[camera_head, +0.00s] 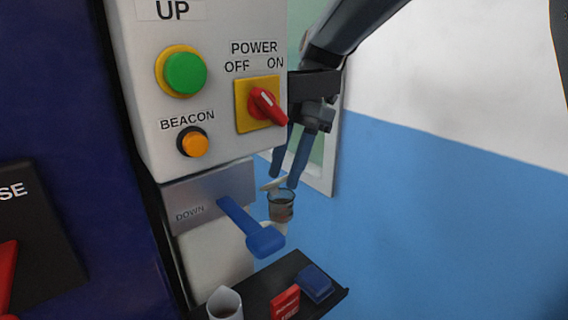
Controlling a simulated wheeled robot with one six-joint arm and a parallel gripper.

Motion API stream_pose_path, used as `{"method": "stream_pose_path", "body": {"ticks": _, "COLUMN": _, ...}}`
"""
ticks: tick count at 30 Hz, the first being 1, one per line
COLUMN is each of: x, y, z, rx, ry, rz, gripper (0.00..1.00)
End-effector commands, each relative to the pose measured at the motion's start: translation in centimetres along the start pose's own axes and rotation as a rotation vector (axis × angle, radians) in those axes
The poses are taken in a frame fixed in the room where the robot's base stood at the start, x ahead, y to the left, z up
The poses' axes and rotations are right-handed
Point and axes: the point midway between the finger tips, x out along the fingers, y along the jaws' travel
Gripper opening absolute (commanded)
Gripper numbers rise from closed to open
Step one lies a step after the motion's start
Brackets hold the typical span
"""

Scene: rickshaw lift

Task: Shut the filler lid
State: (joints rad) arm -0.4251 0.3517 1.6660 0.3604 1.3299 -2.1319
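The filler (281,207) is a small, dark, see-through cup at the side of the grey unit. The filler lid (271,185) looks like a thin pale disc, tilted up above the cup's rim, apart from it at least on the right. My gripper (284,181) comes down from above, with its two blue-grey fingers spread apart. The fingertips are right at the lid, just above the cup. I cannot tell whether a finger touches the lid. The lid's hinge is too small to make out.
A blue DOWN lever (250,227) sticks out left of the cup. The control box (205,100) with its red power switch (267,105) stands close to my gripper on the left. Below, a black shelf (262,283) holds a jug, a red box and a blue item. Right side is clear.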

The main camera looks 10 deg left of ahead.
Motion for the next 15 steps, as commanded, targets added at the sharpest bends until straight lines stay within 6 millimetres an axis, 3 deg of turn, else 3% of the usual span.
{"method": "stream_pose_path", "body": {"ticks": 15, "x": -0.48, "y": 0.31, "z": -0.16, "rx": -0.004, "ry": -0.003, "rz": 0.014, "gripper": 0.34}}
